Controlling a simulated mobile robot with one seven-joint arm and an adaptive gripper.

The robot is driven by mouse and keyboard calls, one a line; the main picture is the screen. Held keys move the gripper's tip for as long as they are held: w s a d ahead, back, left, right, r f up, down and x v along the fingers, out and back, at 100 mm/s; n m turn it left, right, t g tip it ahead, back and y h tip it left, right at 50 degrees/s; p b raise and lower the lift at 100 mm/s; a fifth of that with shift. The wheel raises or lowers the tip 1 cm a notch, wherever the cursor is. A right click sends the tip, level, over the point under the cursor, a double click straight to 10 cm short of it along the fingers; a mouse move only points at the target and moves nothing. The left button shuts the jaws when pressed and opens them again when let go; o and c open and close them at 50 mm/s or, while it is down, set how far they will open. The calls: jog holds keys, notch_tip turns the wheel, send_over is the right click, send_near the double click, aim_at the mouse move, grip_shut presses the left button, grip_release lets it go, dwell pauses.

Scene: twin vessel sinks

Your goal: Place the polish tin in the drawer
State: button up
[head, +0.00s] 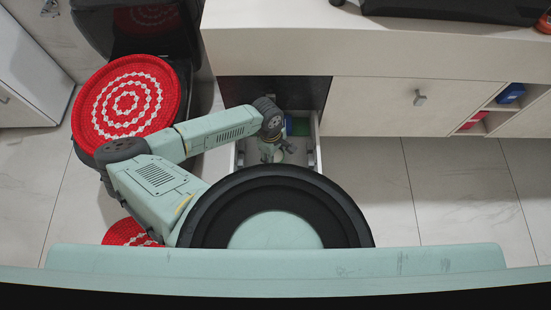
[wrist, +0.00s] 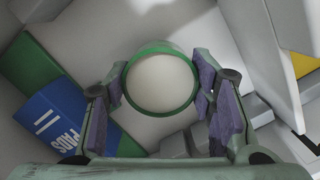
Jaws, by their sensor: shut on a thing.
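The polish tin (wrist: 162,82) is round with a pale lid and a green rim. In the wrist view it sits between my gripper's (wrist: 160,95) two purple-padded fingers, which are shut on it. In the head view my gripper (head: 276,154) reaches down into the open drawer (head: 237,160), and the tin (head: 289,149) shows small and pale beside it. The tin is over the drawer's inside. I cannot tell whether it touches the drawer floor. My arm and base hide part of the drawer's front.
A blue and green box (wrist: 62,112) lies in the drawer left of the tin in the wrist view; it also shows in the head view (head: 299,126). A closed cabinet door (head: 390,105) stands right of the drawer. A red woven-topped stool (head: 126,102) stands left of my arm.

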jog(key=shift+f, duration=1.55)
jog(key=shift+f, duration=0.1)
jog(key=shift+f, duration=0.15)
jog(key=o, duration=1.3)
jog(key=shift+o, duration=0.2)
jog(key=r, duration=0.8)
jog(key=w+a+r, duration=0.1)
jog(key=r, duration=0.3)
jog(key=shift+r, duration=0.25)
